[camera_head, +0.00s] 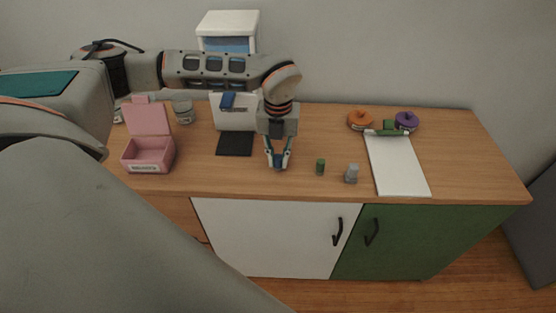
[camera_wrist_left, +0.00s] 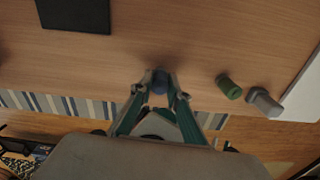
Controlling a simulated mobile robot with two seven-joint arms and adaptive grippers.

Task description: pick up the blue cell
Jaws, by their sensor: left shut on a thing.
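The blue cell (camera_wrist_left: 159,82) is a small blue cylinder between the fingertips of my left gripper (camera_wrist_left: 160,90) in the left wrist view. In the head view my left gripper (camera_head: 278,162) points down over the middle of the wooden cabinet top, shut on the blue cell (camera_head: 279,160). I cannot tell whether the cell touches the top. A green cell (camera_head: 320,167) stands just to the right, and a grey one (camera_head: 352,173) stands beyond it. Both also show in the left wrist view, green (camera_wrist_left: 229,87) and grey (camera_wrist_left: 263,101). My right gripper is not in view.
A pink open box (camera_head: 149,155) stands at the left. A black mat (camera_head: 235,143) lies behind and left of the gripper. A white clipboard (camera_head: 399,165) lies at the right, with orange (camera_head: 360,120) and purple (camera_head: 406,121) round objects behind. The cabinet's front edge is close.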

